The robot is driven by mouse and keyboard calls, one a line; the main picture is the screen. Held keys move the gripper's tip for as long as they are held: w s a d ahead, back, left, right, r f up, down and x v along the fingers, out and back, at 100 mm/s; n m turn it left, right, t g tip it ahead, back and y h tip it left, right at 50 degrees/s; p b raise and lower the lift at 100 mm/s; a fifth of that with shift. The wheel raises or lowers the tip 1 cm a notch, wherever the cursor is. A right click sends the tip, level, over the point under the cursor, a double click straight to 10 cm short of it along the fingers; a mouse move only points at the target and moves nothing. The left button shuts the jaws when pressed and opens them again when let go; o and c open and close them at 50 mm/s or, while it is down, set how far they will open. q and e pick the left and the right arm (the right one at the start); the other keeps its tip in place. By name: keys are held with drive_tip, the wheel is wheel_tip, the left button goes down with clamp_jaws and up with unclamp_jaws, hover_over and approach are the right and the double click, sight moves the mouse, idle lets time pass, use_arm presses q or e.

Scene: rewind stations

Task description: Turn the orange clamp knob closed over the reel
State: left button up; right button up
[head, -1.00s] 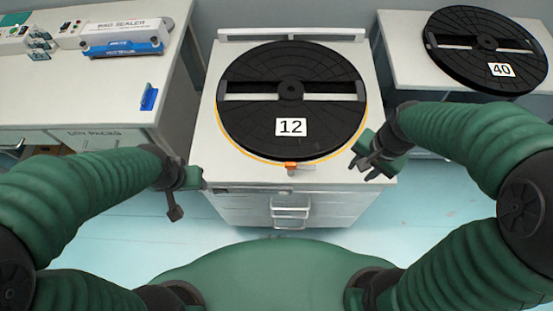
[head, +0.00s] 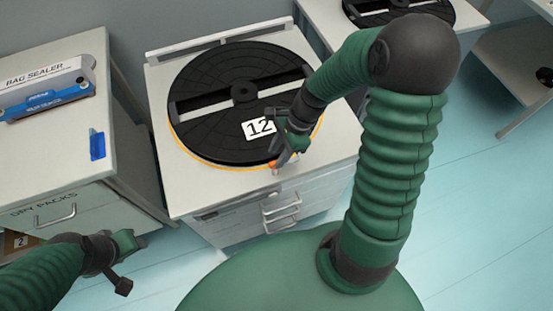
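The black reel (head: 205,125), with a white label marked 12, lies flat on the station table inside a thin orange ring. The orange clamp knob (head: 273,166) sits at the reel's front edge, small and partly covered by my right gripper. My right gripper (head: 281,158) points down at the knob from above. Its fingers are around or beside the knob; I cannot tell whether they touch it. How far its fingers are apart is too small to tell. My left gripper (head: 135,241) hangs low at the left, away from the reel, with its fingers not clear.
A side table at the left holds a bag sealer (head: 45,85) and a blue item (head: 97,144). A second black reel (head: 385,10) lies on a table at the back right. Drawers with handles (head: 282,211) face me below the station. The floor on the right is clear.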

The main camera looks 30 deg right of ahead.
sight(272, 164)
drive_tip(key=a+f, duration=0.2)
drive_tip(key=a, duration=0.1)
drive_tip(key=shift+s, duration=0.15)
drive_tip(key=d, duration=0.1)
drive_tip(key=d+f, duration=0.1)
drive_tip(key=d, duration=0.2)
drive_tip(key=shift+d+f, duration=0.25)
drive_tip(key=shift+f, duration=0.1)
drive_tip(key=shift+c, duration=1.2)
drive_tip(key=a, duration=0.3)
drive_tip(key=shift+r, duration=0.4)
clamp_jaws()
drive_tip(key=shift+d+f, duration=0.15)
drive_tip(key=shift+d, duration=0.35)
use_arm(q)
drive_tip(key=shift+s+a+f, duration=0.2)
drive_tip(key=shift+a+f, duration=0.1)
drive_tip(key=shift+f, duration=0.1)
drive_tip(key=shift+a, duration=0.15)
use_arm(e)
drive_tip(key=shift+d, duration=0.15)
